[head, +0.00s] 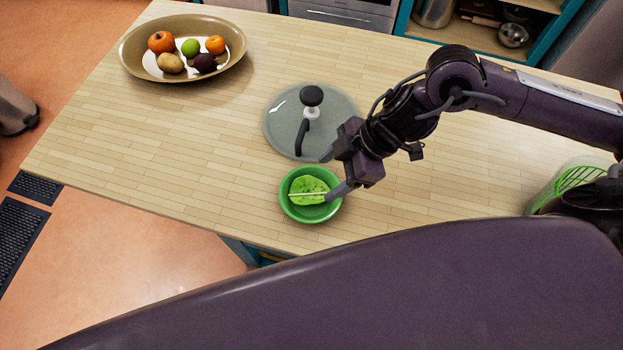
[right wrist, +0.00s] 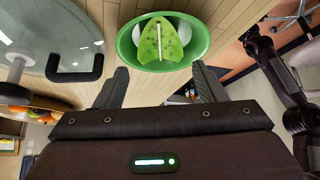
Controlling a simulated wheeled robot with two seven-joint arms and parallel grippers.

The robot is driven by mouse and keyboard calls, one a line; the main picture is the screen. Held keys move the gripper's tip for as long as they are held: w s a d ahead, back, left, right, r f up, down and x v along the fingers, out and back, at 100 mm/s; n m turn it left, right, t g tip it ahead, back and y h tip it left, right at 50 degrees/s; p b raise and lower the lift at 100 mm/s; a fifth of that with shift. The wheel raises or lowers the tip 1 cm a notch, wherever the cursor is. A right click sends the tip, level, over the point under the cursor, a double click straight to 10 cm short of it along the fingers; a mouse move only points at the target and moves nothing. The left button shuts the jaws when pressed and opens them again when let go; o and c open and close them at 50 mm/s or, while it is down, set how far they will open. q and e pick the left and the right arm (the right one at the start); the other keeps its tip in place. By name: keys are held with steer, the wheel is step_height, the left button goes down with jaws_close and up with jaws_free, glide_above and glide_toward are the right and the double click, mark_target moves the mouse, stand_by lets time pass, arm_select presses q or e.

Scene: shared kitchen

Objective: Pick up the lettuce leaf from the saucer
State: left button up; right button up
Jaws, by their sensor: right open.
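The lettuce leaf (head: 309,186) is bright green with a pale stem and lies in a small green bowl-like saucer (head: 288,206) on the wooden counter. In the right wrist view the leaf (right wrist: 161,42) lies inside the green saucer (right wrist: 127,47), ahead of the fingers. My right gripper (head: 338,172) is at the saucer's right side, one finger over the rim beside the leaf. In the right wrist view its fingers (right wrist: 160,88) are spread apart with nothing between them. My left gripper does not show.
A round grey glass lid (head: 277,125) with a black handle lies just behind the saucer. A large oval bowl (head: 128,62) of fruit and vegetables stands at the back left. A green basket-like container (head: 567,181) stands at the right. The counter left of the saucer is clear.

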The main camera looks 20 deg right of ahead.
mark_target(303, 195)
steer(key=p+x, duration=0.1)
steer(key=x, duration=0.4)
steer(key=shift+a+f, duration=0.2)
steer(key=shift+a, duration=0.05)
steer(key=shift+w+a+f, duration=0.1)
steer(key=shift+f, duration=0.1)
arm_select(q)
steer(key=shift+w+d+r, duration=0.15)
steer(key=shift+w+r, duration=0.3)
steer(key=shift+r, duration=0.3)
arm_select(e)
steer(key=c, duration=0.6)
